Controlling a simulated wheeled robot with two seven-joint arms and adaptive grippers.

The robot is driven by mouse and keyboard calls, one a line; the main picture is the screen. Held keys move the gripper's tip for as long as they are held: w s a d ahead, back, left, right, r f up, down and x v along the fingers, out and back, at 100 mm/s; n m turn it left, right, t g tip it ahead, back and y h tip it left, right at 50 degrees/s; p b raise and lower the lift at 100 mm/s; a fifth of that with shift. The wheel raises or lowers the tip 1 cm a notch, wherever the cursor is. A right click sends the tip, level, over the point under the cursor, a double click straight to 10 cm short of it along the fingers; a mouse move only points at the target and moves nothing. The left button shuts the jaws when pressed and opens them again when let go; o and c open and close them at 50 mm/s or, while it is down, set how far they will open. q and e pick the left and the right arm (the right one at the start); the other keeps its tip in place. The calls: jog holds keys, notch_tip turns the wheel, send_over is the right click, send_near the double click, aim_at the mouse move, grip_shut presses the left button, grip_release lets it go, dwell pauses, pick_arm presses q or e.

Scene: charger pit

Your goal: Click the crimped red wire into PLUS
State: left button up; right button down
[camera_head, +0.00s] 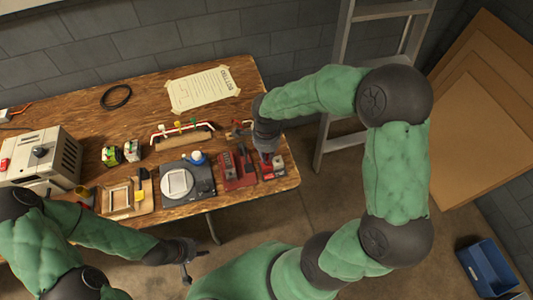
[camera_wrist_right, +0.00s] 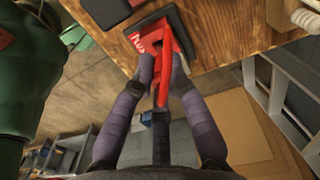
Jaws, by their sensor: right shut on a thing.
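My right gripper (camera_head: 267,153) is over the right end of the table, by a red block (camera_head: 279,170) on a dark base. That part reaches up to the red block (camera_wrist_right: 150,38), which has white lettering I cannot read fully. The fingers hide the contact, so I cannot tell whether a crimped wire is there. My left gripper (camera_head: 190,264) is open and empty, in front of the table's edge.
A rack with coloured ends (camera_head: 183,133) is behind. The table edge is close; a ladder (camera_head: 340,110) stands to the right.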

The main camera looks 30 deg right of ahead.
jog(key=shift+f+b, duration=1.3)
jog(key=shift+b, duration=0.1)
dwell(0.8)
jog(key=c, duration=1.9)
grip_release()
grip_shut()
jog(key=shift+f, duration=0.2)
jog(key=o, duration=0.7)
grip_release()
